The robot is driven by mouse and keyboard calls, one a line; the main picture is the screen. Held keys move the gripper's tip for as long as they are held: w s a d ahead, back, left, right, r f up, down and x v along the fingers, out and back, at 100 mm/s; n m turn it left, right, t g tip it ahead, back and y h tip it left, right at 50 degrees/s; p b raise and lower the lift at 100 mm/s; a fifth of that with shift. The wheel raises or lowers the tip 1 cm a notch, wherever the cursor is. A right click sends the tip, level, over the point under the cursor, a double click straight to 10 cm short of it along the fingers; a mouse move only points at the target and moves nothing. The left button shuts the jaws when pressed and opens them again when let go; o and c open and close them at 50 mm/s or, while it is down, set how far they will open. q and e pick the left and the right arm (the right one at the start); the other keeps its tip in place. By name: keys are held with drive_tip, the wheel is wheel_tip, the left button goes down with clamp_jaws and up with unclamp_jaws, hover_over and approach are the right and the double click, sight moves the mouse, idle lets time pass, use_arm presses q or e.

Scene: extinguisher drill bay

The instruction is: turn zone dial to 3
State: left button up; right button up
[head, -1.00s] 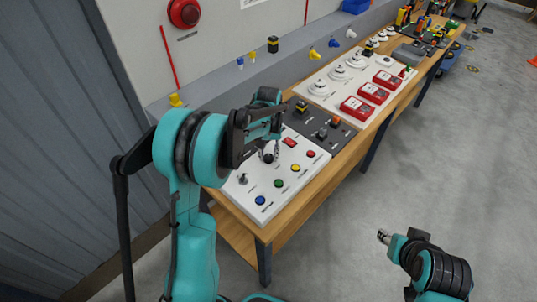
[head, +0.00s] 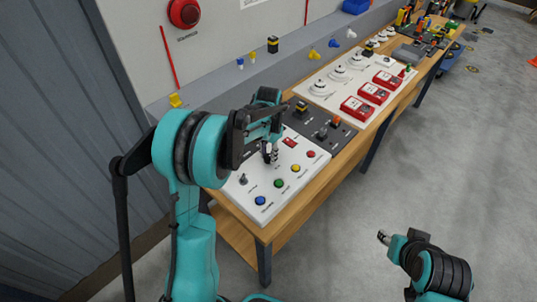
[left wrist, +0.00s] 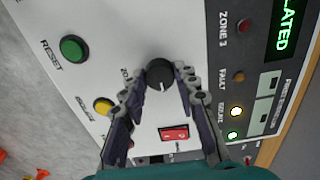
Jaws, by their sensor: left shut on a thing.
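The zone dial (left wrist: 159,74) is a round black knob with a white pointer mark, on a white control panel (head: 240,206). In the left wrist view the mark points down the picture, towards the red rocker switch (left wrist: 174,134). My left gripper (left wrist: 159,79) has its fingertips on both sides of the knob and is shut on it. In the head view the left gripper (head: 270,154) reaches down to the panel and hides most of the knob. My right gripper (head: 384,237) hangs over the floor at lower right, away from the bench; its jaws are too small to read.
Blue (head: 260,200), green (head: 279,183), yellow (head: 295,168) and red (head: 311,154) buttons line the panel's front. A toggle switch (head: 243,179) stands at its left. A dark panel (head: 318,124) adjoins it.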

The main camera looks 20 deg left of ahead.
sight(269, 157)
idle(0.5)
use_arm(q)
drive_tip(key=o, duration=1.2)
drive_tip(key=shift+c, duration=0.2)
wheel_tip(269, 157, up, 12)
